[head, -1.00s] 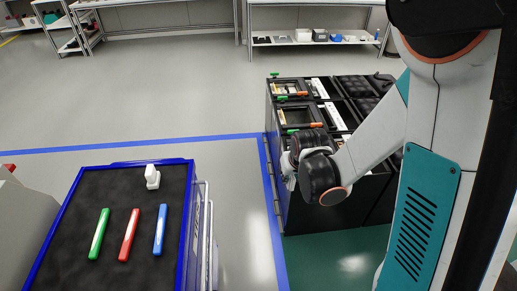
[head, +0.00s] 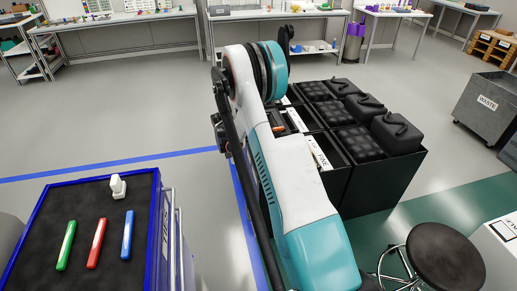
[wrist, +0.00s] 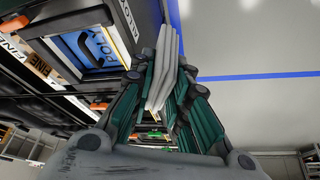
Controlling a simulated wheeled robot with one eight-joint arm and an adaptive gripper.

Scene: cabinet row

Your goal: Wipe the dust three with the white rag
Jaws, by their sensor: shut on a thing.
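In the wrist view my gripper (wrist: 165,85) is shut on the white rag (wrist: 163,65), a folded pale cloth that sticks out between the green-padded fingers. The gripper is beside the dark cabinet row (wrist: 70,15), with grey floor past it on the right. In the head view my arm covers part of the cabinet row (head: 372,185), and I cannot make out the rag there. I cannot pick out dust three in either view.
A blue panel marked POLY (wrist: 85,48) shows in the wrist view. In the head view a blue-edged cart (head: 150,225) holds red, green and blue bars. A round stool (head: 447,258) and a grey waste bin (head: 490,105) stand right. Floor between cart and cabinets is clear.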

